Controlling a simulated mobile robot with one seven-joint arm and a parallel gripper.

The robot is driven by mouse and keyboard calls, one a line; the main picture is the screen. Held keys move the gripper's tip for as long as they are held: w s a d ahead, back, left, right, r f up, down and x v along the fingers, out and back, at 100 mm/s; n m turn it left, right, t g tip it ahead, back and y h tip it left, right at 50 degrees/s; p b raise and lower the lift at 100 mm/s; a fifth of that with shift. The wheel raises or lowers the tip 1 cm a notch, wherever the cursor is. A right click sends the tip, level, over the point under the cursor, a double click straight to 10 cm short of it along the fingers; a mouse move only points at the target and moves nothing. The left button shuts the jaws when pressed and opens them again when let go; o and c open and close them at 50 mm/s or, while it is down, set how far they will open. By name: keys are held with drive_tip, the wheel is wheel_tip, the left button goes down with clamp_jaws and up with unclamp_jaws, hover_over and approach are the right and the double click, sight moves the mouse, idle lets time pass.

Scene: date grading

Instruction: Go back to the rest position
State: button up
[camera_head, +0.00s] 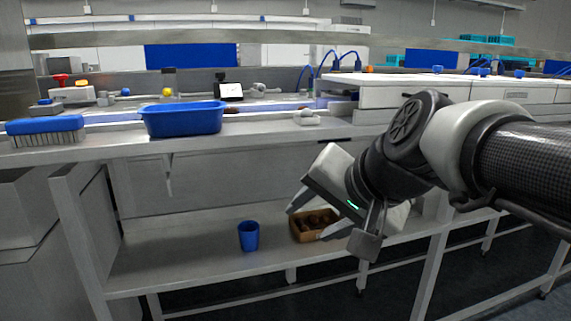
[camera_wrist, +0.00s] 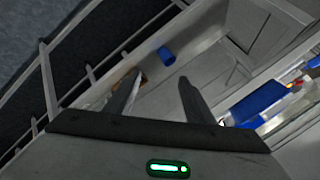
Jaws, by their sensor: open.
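My gripper (camera_head: 312,219) is in front of the metal bench, to the right of the picture's middle in the head view, pointing down and left. Its two fingers are apart with nothing between them; they also show in the wrist view (camera_wrist: 156,88). Behind the fingers, on the lower shelf (camera_head: 190,254), stands a brown box (camera_head: 299,228) holding dark brown pieces, partly hidden by a finger. A blue cup (camera_head: 249,236) stands upright on the same shelf, left of the box. It also shows in the wrist view (camera_wrist: 166,55).
A blue tub (camera_head: 183,119) and a blue-backed brush (camera_head: 45,126) are on the bench top (camera_head: 240,138). A small scale-like device with a display (camera_head: 231,91) stands behind. The bench's front edge and legs lie close to my arm.

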drive_tip(key=s+d+f+n+g+h+p, duration=0.1)
drive_tip(key=s+d+f+n+h, duration=0.1)
drive_tip(key=s+d+f+n, duration=0.25)
drive_tip(key=s+d+f+n+g+h+p, duration=0.1)
drive_tip(key=s+d+f+g+h, duration=0.1)
drive_tip(key=s+d+f, duration=0.45)
wheel_tip(320, 180, up, 29)
drive_tip(key=s+a+p, duration=0.1)
drive_tip(key=p, duration=2.5)
drive_tip(key=shift+a+f, duration=0.2)
drive_tip(key=shift+a, duration=0.15)
drive_tip(key=shift+s+m, duration=0.1)
drive_tip(key=shift+m, duration=0.15)
